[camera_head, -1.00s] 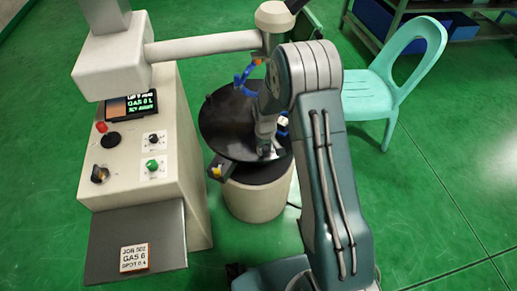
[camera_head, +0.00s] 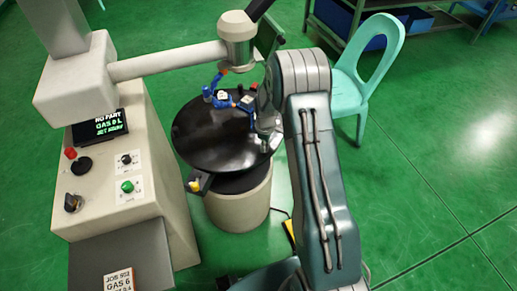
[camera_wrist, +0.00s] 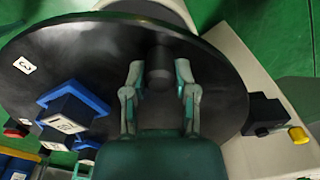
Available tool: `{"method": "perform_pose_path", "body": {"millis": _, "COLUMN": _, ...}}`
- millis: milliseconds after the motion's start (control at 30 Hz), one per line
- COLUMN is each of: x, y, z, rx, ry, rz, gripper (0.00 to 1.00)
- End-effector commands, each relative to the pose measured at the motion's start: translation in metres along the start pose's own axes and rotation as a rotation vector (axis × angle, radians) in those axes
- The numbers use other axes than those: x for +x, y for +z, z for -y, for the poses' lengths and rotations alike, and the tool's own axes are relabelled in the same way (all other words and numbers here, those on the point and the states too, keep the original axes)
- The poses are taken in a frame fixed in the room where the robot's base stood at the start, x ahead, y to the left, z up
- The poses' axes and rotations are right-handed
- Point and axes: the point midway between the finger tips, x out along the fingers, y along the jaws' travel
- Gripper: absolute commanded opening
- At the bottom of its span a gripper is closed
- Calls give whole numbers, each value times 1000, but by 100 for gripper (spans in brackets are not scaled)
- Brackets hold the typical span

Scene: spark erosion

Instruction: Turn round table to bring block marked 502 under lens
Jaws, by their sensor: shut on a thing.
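The round black table (camera_head: 205,140) sits on a pale drum below the lens head (camera_head: 237,27). My gripper (camera_wrist: 159,68) is shut on a dark upright knob (camera_wrist: 158,72) near the table's rim. In the head view my arm mostly hides the gripper (camera_head: 265,135). Blue holders (camera_head: 222,99) sit on the table's far side, roughly below the lens head. The wrist view shows a dark block with a white label (camera_wrist: 66,125) in a blue holder left of my gripper. Its number is too blurred to read.
The control cabinet (camera_head: 115,190) stands left, its screen (camera_head: 105,126) showing "NO PART". A job card (camera_head: 119,281) lies on its shelf. A black bracket with a yellow tip (camera_head: 198,184) juts out at the table's front. A turquoise chair (camera_head: 370,60) stands right.

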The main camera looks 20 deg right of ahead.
Motion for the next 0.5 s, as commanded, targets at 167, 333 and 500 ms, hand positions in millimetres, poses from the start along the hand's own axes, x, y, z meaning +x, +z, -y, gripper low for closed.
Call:
{"method": "perform_pose_path", "body": {"millis": 167, "x": 3, "y": 7, "z": -15, "rx": -77, "ry": -5, "rz": 3, "gripper": 0}}
{"method": "perform_pose_path", "body": {"millis": 333, "x": 2, "y": 10, "z": -27, "rx": -142, "ry": -4, "rz": 2, "gripper": 0}}
{"method": "perform_pose_path", "body": {"millis": 500, "x": 3, "y": 12, "z": -36, "rx": -187, "ry": -5, "rz": 2, "gripper": 0}}
